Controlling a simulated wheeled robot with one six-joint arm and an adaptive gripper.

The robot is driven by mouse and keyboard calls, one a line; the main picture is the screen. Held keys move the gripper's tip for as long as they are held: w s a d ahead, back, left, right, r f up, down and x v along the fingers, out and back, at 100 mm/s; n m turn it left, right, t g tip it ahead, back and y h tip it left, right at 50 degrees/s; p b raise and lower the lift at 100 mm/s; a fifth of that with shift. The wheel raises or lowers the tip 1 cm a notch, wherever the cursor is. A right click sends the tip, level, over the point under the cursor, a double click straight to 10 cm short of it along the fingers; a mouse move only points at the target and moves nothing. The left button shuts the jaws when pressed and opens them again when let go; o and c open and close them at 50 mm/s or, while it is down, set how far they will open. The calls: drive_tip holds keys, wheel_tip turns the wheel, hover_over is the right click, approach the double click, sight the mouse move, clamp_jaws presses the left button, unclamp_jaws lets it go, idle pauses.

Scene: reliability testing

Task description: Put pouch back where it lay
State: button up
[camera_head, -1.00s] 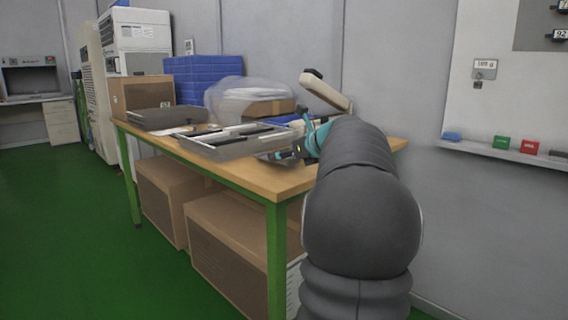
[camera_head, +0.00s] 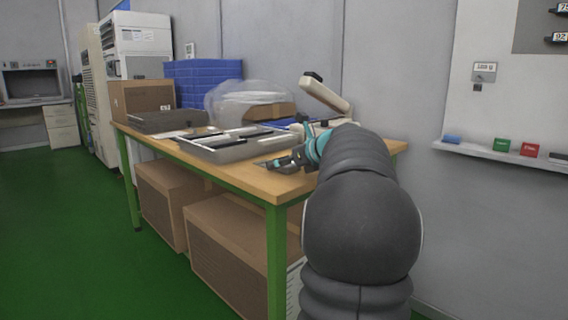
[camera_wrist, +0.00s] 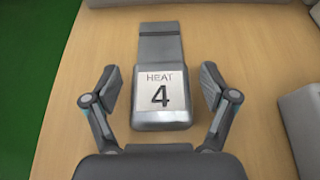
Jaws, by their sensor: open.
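A grey pouch (camera_wrist: 159,48) with a white label reading "HEAT 4" lies flat on the wooden tabletop in the wrist view. My gripper (camera_wrist: 160,82) is open, with one finger on each side of the pouch and a visible gap on both sides. In the head view my gripper (camera_head: 287,160) is low over the near right part of the table (camera_head: 250,181), beside a grey tray. The pouch is too small and too covered there to make out clearly.
The grey divided tray (camera_head: 212,154) stands left of my gripper. Behind are a clear plastic bag (camera_head: 240,99), blue bins (camera_head: 203,80) and a device with a raised lid (camera_head: 325,93). Cardboard boxes (camera_head: 240,245) stand under the table. Bare wood surrounds the pouch.

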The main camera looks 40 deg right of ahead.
drive_tip(key=p+v, duration=0.1)
drive_tip(key=v, duration=1.1)
drive_tip(key=a+f+n+g+y, duration=0.1)
drive_tip(key=a+f+n+g, duration=0.15)
drive_tip(key=a+n, duration=0.4)
drive_tip(key=s+a+f+n+g, duration=0.1)
drive_tip(key=a+f+n, duration=0.2)
drive_tip(key=a, duration=0.7)
drive_tip(key=a+f+n+g+y, duration=0.1)
drive_tip(key=a+f+n, duration=0.25)
drive_tip(key=a, duration=0.45)
drive_tip(key=s+a+f+n+g+h, duration=0.3)
drive_tip(key=s+a+f+n, duration=1.1)
drive_tip(key=n, duration=0.8)
drive_tip(key=s, duration=0.2)
drive_tip(key=shift+s, duration=0.3)
drive_tip(key=shift+c, duration=0.2)
